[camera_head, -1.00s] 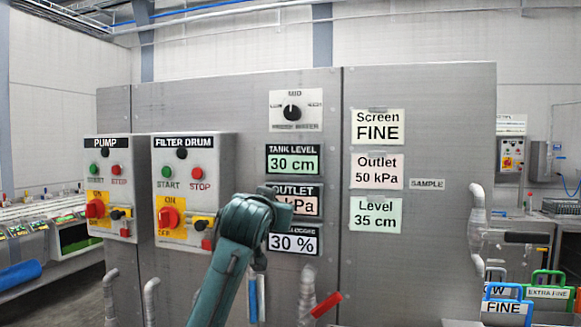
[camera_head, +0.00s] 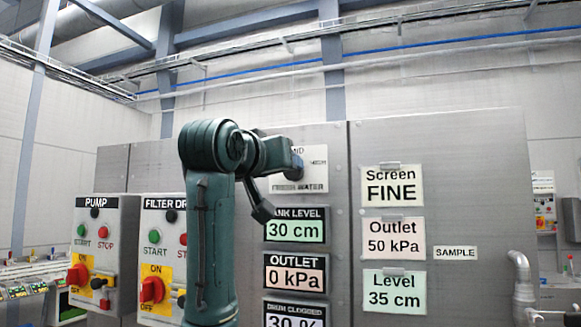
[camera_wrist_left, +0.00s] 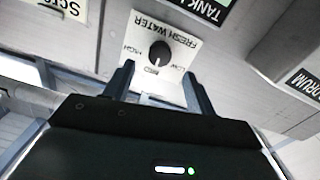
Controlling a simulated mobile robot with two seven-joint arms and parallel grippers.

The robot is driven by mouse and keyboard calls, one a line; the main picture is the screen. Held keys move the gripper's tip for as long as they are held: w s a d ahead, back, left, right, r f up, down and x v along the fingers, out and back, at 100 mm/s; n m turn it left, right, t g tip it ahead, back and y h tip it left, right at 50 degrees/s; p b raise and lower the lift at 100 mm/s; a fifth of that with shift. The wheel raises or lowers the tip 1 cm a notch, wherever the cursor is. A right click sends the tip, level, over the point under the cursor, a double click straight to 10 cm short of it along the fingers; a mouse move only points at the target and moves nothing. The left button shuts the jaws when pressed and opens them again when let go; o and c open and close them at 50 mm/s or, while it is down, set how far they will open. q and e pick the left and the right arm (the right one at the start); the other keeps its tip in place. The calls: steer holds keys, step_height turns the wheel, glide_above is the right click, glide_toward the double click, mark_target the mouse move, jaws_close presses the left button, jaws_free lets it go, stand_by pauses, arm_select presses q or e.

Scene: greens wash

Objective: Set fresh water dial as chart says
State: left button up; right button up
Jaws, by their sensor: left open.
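The fresh water dial is a black knob (camera_wrist_left: 159,53) on a white plate marked LOW, MID and HIGH, upside down in the left wrist view. Its pointer appears to be at MID. In the head view my left gripper (camera_head: 288,166) covers the knob and part of the plate (camera_head: 318,183). In the wrist view its open fingers (camera_wrist_left: 158,72) are on either side of the knob's lower part, apart from it. The chart cards read Screen FINE (camera_head: 391,186), Outlet 50 kPa (camera_head: 391,238) and Level 35 cm (camera_head: 391,290). My right gripper is out of view.
Displays below the dial read tank level 30 cm (camera_head: 295,230), outlet 0 kPa (camera_head: 294,277) and drum clogged 30 % (camera_head: 294,321). The pump box (camera_head: 105,240) and filter drum box (camera_head: 160,216) jut out at left. A pipe (camera_head: 522,280) stands at right.

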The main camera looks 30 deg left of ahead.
mark_target(294, 172)
arm_select(q)
steer(key=p+x, duration=0.1)
steer(key=x, duration=0.5)
steer(key=shift+w, duration=0.35)
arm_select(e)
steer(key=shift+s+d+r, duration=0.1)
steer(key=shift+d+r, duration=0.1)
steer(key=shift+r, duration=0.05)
arm_select(q)
steer(key=c, duration=1)
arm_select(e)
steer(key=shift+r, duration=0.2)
